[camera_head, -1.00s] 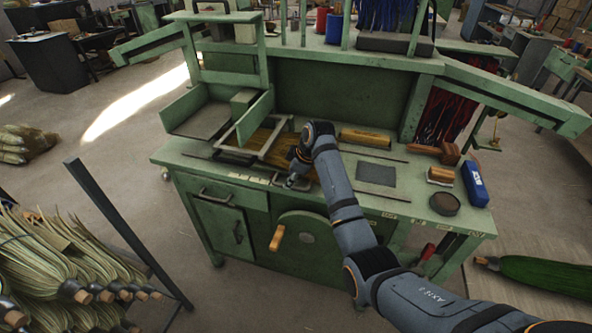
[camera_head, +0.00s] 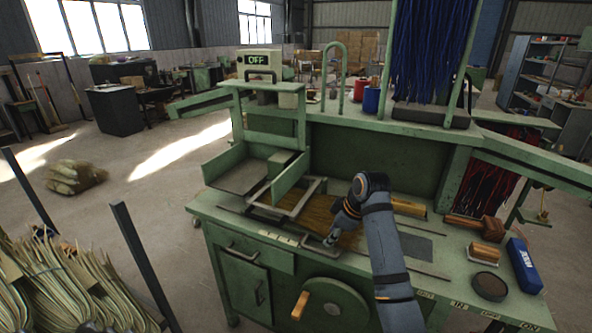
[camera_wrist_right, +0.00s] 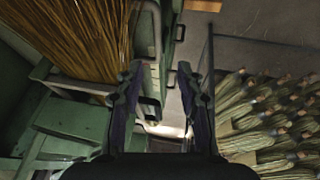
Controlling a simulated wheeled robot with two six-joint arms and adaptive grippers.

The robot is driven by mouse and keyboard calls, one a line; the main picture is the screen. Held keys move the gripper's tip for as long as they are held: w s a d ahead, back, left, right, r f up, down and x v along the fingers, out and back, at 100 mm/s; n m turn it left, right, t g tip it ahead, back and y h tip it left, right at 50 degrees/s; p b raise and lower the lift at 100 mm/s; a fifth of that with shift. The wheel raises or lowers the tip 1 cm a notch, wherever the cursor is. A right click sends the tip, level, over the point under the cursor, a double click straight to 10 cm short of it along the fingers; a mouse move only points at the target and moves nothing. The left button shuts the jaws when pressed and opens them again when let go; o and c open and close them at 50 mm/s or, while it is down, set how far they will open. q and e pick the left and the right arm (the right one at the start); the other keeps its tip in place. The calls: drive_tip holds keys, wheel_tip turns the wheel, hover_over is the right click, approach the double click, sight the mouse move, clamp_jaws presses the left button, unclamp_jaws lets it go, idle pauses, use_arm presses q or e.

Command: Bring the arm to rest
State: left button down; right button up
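My right arm reaches in from the lower right over the green workbench (camera_head: 300,262). Its gripper (camera_head: 333,238) is small and partly hidden in the head view, above the front edge of the worktop by the brown straw. In the right wrist view the two fingers of this gripper (camera_wrist_right: 158,74) stand apart with nothing held between them. Brown straw (camera_wrist_right: 75,40) lies to the left of the fingers in that view. A drawer handle shows beyond the gap. My left gripper is not in view.
A metal frame (camera_head: 313,193) and yellow block (camera_head: 408,208) are on the worktop. A wooden-handled tool (camera_head: 487,255), round dark dish (camera_head: 489,286) and blue box (camera_head: 523,265) stand at the right. Straw bundles (camera_head: 70,285) and dark posts stand at the lower left.

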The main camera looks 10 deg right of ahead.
drive_tip(key=s+d+f+m+h, duration=0.1)
drive_tip(key=s+d+f+m, duration=0.15)
drive_tip(key=s+f, duration=0.5)
drive_tip(key=s+d+f+m+h, duration=0.1)
drive_tip(key=s+d+f+m, duration=0.15)
drive_tip(key=s, duration=0.55)
drive_tip(key=s+d+f+m+h, duration=0.1)
drive_tip(key=s+f+m, duration=0.2)
drive_tip(key=s, duration=0.5)
drive_tip(key=s+d+f+m+h, duration=0.1)
drive_tip(key=s+f+m, duration=0.15)
drive_tip(key=s, duration=0.55)
drive_tip(key=s+d+f+g, duration=0.1)
drive_tip(key=s+d+f, duration=0.1)
drive_tip(key=f, duration=1.3)
drive_tip(key=s+d+f+g, duration=0.1)
drive_tip(key=s+f, duration=0.1)
drive_tip(key=f, duration=1.2)
drive_tip(key=s+f+g, duration=0.1)
drive_tip(key=s+f, duration=1.3)
drive_tip(key=s, duration=0.3)
drive_tip(key=shift+d+m, duration=0.35)
drive_tip(key=shift+d, duration=0.1)
